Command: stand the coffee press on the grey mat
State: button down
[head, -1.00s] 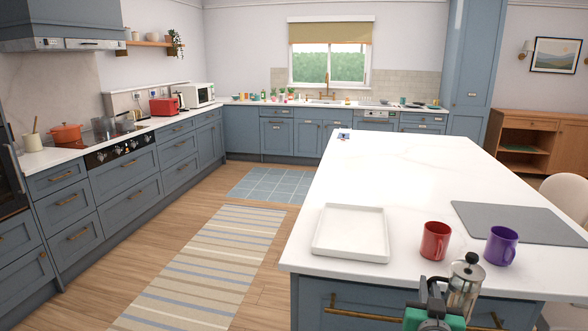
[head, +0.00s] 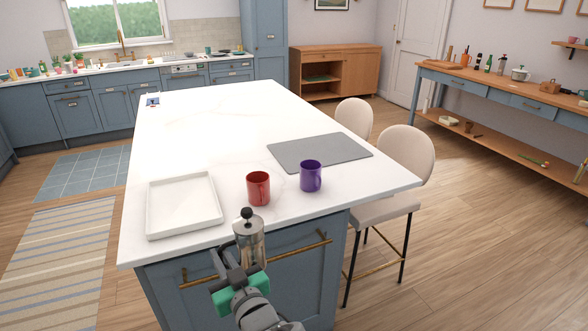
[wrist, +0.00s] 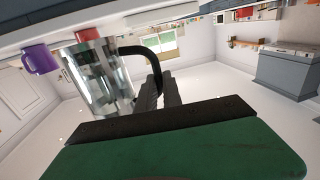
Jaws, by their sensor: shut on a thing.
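The coffee press (head: 249,238), a clear glass and metal cylinder with a black knob on its lid, is upright in front of the island's near edge. My gripper (head: 233,264) is shut on it; in the wrist view the fingers (wrist: 162,95) close on the black handle of the press (wrist: 103,75). The grey mat (head: 318,152) lies flat and bare on the white island top, behind and right of the press.
A red mug (head: 258,188) and a purple mug (head: 311,176) stand between the press and the mat. A white square tray (head: 183,229) lies at the island's left front corner. Two beige stools (head: 398,165) stand along the right side. The middle of the island top is clear.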

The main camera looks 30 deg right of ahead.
aim_at(356, 148)
jog(key=z, duration=2.45)
jog(key=i, duration=5.6)
jog(key=z, duration=3.1)
jog(key=k, duration=0.95)
jog(key=z, duration=1.45)
